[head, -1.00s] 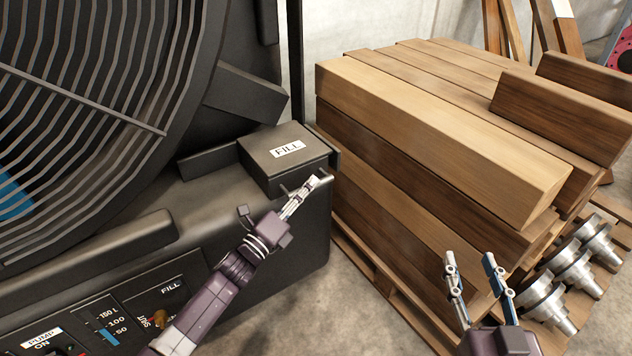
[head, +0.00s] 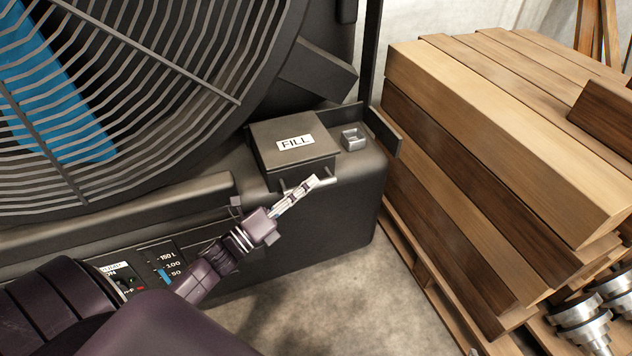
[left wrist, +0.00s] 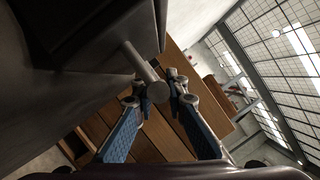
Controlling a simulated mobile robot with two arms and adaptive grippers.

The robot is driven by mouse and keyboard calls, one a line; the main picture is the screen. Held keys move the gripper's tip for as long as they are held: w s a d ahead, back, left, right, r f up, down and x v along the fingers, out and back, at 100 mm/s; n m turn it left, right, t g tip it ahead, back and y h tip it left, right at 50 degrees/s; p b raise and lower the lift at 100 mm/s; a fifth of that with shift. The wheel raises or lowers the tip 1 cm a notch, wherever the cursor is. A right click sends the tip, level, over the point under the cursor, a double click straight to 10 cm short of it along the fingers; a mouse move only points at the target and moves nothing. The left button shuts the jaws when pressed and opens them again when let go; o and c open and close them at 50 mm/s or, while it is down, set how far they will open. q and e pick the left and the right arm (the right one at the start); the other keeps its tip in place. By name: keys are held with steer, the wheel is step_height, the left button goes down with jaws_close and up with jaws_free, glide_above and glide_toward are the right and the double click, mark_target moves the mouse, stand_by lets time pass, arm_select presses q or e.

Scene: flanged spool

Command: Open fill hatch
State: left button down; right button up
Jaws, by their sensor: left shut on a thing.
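The fill hatch is a dark box-shaped lid (head: 275,155) with a white FILL label, on the right end of the machine's ledge. My left gripper (head: 308,185) is at the lid's front face, shut on its short handle. In the left wrist view the round-ended handle bar (left wrist: 146,68) passes between the two blue-padded fingers (left wrist: 158,110). A small square metal fitting (head: 353,138) shows on the ledge just right of the lid; whether it is hollow is hard to tell. My right gripper is not in view.
A large fan grille (head: 130,90) stands left of the hatch. A stack of timber beams (head: 500,150) on a pallet stands to the right, with several metal flanged parts (head: 582,325) at lower right. Bare floor (head: 370,300) lies between machine and pallet.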

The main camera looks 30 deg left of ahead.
arm_select(q)
steer(key=c, duration=1.9)
jaws_free()
steer(key=shift+c, duration=0.2)
steer(key=v, duration=1.2)
steer(key=shift+f, duration=0.15)
steer(key=shift+s, duration=0.1)
